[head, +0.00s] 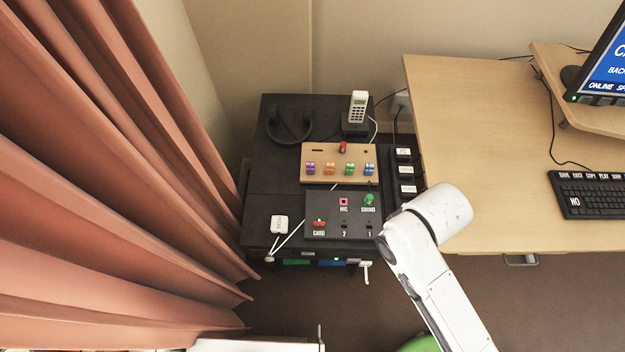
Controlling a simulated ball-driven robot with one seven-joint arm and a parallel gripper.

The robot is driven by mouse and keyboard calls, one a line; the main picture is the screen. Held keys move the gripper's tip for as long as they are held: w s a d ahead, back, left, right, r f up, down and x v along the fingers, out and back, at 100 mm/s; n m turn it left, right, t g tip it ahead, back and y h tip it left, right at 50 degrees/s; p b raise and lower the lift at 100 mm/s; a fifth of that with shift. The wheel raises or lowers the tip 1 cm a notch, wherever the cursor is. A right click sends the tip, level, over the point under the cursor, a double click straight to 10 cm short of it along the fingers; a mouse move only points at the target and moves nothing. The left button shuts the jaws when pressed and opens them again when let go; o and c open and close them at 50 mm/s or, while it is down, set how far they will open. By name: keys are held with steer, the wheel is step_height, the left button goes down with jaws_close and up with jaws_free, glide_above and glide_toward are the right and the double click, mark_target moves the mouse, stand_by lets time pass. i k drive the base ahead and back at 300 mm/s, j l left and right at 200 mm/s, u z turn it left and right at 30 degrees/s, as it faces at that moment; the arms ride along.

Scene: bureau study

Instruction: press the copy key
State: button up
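The copy key (591,176) is one of several labelled keys along the top edge of a black keyboard (568,210) at the right, on the light wooden desk. Its label reads "COPY", small but legible. A larger key at the keyboard's left reads "NO". The keyboard runs off the right edge of the picture. My white arm rises from the bottom, left of the keyboard, and covers part of the desk's front left edge. My gripper is not in view, so its opening does not show.
A monitor (605,70) stands on a wooden riser (560,62) behind the keyboard. The desk (470,110) is clear left of the keyboard. A dark cabinet (262,180) with a phone (357,105) and switch panels stands left of the desk. Pink curtains (90,180) hang at left.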

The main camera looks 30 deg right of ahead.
mark_target(587, 176)
steer(key=z, duration=2.45)
